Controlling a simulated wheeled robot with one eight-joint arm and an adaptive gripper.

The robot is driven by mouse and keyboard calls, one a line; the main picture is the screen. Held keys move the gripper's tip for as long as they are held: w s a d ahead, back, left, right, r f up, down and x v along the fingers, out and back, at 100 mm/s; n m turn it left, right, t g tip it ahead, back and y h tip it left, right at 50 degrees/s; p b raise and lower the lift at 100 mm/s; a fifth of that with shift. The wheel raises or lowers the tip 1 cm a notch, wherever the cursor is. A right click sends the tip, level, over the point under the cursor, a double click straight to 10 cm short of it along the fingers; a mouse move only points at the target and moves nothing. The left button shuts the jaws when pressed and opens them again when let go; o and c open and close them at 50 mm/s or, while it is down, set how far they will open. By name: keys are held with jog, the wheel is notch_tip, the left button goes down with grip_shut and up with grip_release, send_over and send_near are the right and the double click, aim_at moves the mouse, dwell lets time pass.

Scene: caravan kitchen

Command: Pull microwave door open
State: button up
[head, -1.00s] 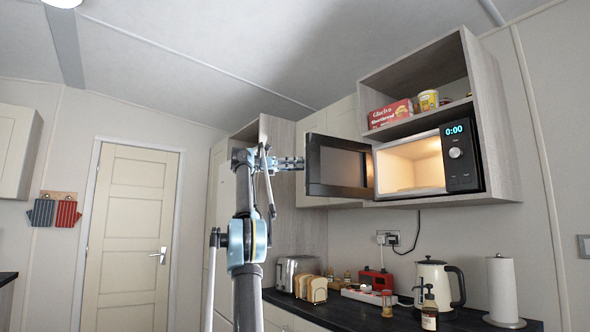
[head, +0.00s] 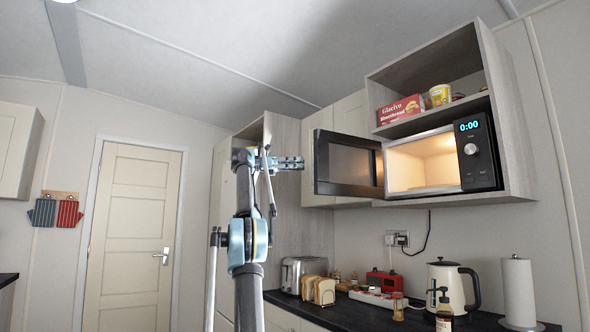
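The microwave (head: 478,152) sits in the lower part of a wooden wall cabinet at right, its display reading 0:00. Its dark door (head: 347,186) stands swung wide open to the left, hinged on the microwave's left side. The lit interior (head: 425,161) is fully exposed. My gripper (head: 298,163) is at the height of the door's upper part, just left of its free edge, with a small gap in the picture. Nothing shows in it. Its fingers are small and seen side-on, so I cannot tell whether they are open or shut.
A red box (head: 401,109) and a yellow tub (head: 440,95) stand on the shelf above the microwave. Left of my arm is free room.

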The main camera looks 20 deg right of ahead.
jog(key=c, duration=0.6)
jog(key=shift+w+a+f+m+t, duration=0.25)
jog(key=shift+a+f+m+t, duration=0.15)
jog(key=shift+m, duration=0.4)
grip_shut()
jog(key=s+a+f+m+t+h, duration=0.1)
jog(key=s+a+f+m+t, duration=0.15)
jog(key=f+m, duration=0.35)
jog(key=s+a+f+m+t+h, duration=0.1)
jog(key=a+f+m+t+h, duration=0.2)
jog(key=f+m, duration=0.35)
jog(key=s+d+y, duration=0.1)
jog(key=s+d, duration=0.5)
jog(key=d, duration=0.3)
jog(key=shift+d+f+n, duration=0.15)
jog(key=shift+f+n, duration=0.05)
jog(key=shift+n, duration=0.15)
